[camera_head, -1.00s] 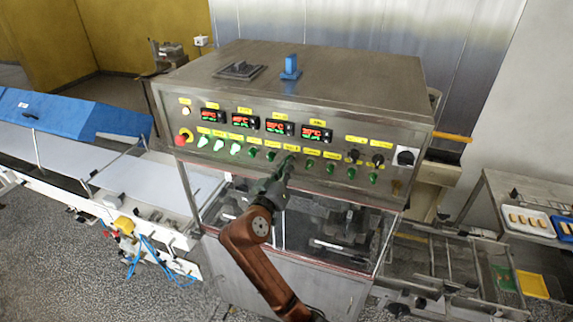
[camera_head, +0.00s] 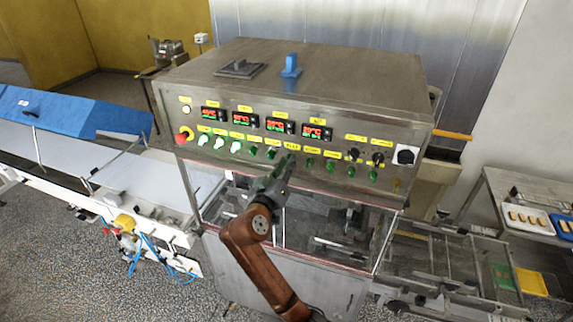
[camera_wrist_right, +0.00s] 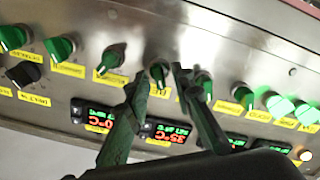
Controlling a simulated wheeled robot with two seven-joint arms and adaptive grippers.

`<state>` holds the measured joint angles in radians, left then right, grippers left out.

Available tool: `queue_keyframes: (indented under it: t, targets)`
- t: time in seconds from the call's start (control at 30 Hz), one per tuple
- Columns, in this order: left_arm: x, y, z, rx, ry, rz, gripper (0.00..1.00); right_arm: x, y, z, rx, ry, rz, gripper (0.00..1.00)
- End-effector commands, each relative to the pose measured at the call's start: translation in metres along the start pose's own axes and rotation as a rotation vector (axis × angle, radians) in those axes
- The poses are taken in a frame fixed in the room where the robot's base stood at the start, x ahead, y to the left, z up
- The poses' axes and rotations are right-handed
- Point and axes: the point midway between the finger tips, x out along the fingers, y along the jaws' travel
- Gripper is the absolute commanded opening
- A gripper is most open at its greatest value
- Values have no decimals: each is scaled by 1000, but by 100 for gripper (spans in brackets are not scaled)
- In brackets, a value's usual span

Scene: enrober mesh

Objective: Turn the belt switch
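The metal control panel (camera_head: 225,165) carries a row of green rotary switches under small yellow labels. My right gripper (camera_head: 289,160) is at the middle of this row, its arm coming up from below. In the right wrist view, the panel appears upside down. There my right gripper (camera_wrist_right: 160,76) has its two fingers apart, with one green switch (camera_wrist_right: 158,70) showing between the tips. Whether the fingers touch it is unclear. Its label is partly hidden and I cannot read it as the belt switch. My left gripper is not in view.
Neighbouring green switches (camera_wrist_right: 113,58) sit close on both sides. Several red-and-green displays (camera_head: 280,126) are above the row. A red stop button (camera_head: 182,136) is at the panel's left. A conveyor (camera_head: 140,185) stands left, a table with trays (camera_head: 500,190) right.

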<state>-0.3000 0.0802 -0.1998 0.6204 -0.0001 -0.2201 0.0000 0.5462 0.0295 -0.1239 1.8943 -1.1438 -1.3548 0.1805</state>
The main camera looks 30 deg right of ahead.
Motion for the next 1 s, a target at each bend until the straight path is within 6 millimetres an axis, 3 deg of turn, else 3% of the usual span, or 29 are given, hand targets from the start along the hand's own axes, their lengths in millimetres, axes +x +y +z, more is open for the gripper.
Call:
queue_keyframes:
  t: [0.3, 0.43, 0.8, 1.0]
  targets:
    - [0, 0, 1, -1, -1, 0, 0, -1, 0, 0, 1, -1, 0, 26]
    - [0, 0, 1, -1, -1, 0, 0, -11, -1, 0, 2, -1, -2, 26]
    - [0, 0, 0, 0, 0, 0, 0, -84, -2, 1, 3, -2, -5, 26]
    - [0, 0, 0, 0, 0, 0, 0, -111, -1, 1, 0, -2, -2, 26]
